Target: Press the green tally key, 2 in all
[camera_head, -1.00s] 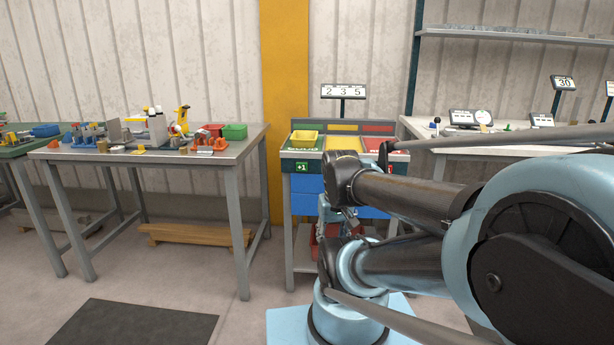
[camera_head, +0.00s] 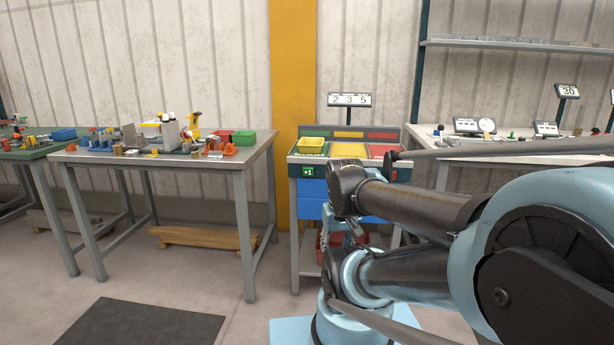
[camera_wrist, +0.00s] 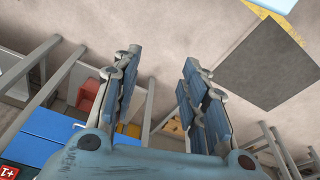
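The green tally key (camera_head: 308,172), marked +1, is on the front left of the sorting stand (camera_head: 294,224), below the green section. The counter display (camera_head: 349,100) above the stand reads 2 3 5. My gripper (camera_head: 331,246) hangs in front of the stand's blue drawers, lower than the green key and to its right, apart from it. In the wrist view my gripper (camera_wrist: 160,62) has its two fingers spread with nothing between them. A red key marked +1 (camera_wrist: 9,173) shows at the wrist view's lower left corner. The green key is not in the wrist view.
My arm covers the stand's right front. A workbench (camera_head: 248,165) with tools and bins stands to the left, another bench (camera_head: 520,150) to the right. A dark floor mat (camera_head: 140,326) lies in front.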

